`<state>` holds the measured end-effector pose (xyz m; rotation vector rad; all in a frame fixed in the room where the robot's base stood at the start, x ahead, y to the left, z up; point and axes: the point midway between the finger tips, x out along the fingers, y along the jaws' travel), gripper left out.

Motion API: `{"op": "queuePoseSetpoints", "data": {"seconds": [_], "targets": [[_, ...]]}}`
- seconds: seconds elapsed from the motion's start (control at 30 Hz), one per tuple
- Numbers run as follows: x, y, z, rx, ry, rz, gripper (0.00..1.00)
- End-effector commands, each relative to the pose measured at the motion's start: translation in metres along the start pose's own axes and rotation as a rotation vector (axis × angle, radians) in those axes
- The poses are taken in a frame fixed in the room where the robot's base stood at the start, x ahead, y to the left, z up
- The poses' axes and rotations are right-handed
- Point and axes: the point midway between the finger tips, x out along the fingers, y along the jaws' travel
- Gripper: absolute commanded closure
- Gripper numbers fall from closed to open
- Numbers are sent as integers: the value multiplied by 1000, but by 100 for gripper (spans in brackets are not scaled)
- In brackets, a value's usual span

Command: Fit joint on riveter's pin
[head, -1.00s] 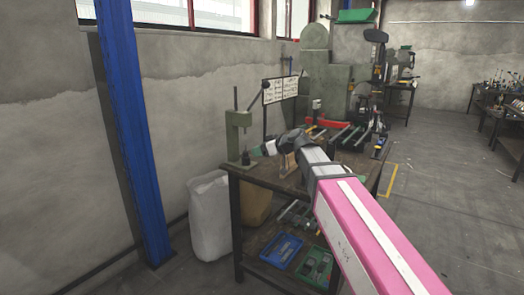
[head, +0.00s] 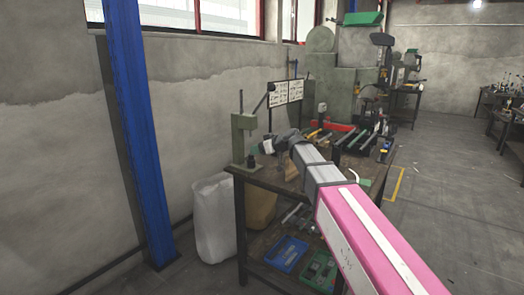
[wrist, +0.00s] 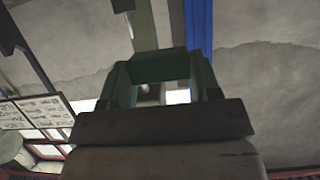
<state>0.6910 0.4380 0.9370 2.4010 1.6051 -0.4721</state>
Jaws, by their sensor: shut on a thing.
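The green riveter (head: 243,138), a small press with an upright lever, stands on the left corner of the workbench. A small dark part (head: 251,162) shows low at its front, where I cannot make out the pin clearly. My gripper (head: 264,147) is just right of the riveter, slightly above the bench, at the end of my arm.
The workbench (head: 270,183) carries several tools behind my gripper and a red tray (head: 338,127). A white sack (head: 213,218) stands on the left, near a blue column (head: 138,140).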

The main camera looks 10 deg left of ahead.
Motion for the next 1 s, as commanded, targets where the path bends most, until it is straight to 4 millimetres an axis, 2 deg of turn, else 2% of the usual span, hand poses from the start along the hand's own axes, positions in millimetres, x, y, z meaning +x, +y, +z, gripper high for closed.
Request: {"op": "queuePoseSetpoints", "data": {"seconds": [0.7, 1.0], "targets": [[50, 33, -19, -1, 0, -1, 70], [59, 38, -22, 0, 0, 0, 70]]}}
